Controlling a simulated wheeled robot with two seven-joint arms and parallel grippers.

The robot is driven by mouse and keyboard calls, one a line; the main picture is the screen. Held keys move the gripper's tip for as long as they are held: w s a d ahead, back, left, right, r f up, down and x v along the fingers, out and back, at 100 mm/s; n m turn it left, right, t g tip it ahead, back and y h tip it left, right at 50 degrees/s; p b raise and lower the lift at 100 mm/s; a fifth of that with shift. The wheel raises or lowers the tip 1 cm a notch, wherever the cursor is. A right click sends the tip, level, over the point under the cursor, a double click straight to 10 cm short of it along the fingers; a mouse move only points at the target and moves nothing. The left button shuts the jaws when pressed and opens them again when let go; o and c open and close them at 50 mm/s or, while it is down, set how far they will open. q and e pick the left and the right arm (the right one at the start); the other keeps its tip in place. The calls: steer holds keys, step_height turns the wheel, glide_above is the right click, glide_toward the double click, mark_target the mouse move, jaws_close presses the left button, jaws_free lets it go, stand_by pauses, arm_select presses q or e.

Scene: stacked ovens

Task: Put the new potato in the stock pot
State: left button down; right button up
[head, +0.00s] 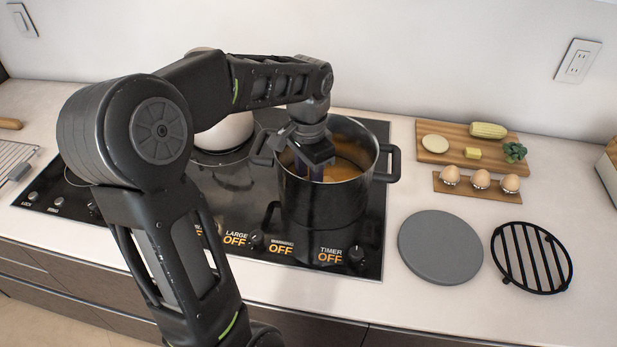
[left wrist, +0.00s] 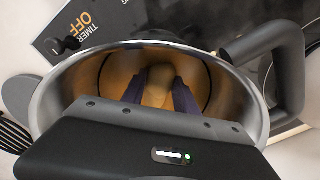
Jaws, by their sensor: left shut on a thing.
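The stock pot (head: 322,203) stands on the black cooktop, dark outside with a steel rim and side handles. My left gripper (head: 312,172) reaches down through the pot's open top, its fingers inside the rim. In the left wrist view the two purple fingers (left wrist: 160,95) are shut on a tan new potato (left wrist: 158,86), held inside the stock pot (left wrist: 88,72). In the head view the potato is hidden by the gripper and pot wall. Whether the potato touches the pot's bottom I cannot tell. My right gripper is not in view.
A light pot (head: 226,133) stands behind my arm on the cooktop (head: 232,208). Right of it are a cutting board (head: 470,140) with corn and other food, an egg holder (head: 462,188), a grey round disc (head: 440,247) and a black trivet (head: 531,258).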

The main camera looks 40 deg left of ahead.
arm_select(q)
steer(key=c, duration=0.9)
jaws_free()
steer(key=shift+c, duration=0.2)
steer(key=shift+r, duration=0.15)
steer(key=shift+r+p, duration=0.3)
steer(key=shift+p, duration=0.05)
step_height(320, 180, up, 12)
steer(key=p, duration=0.3)
steer(key=shift+r, duration=0.25)
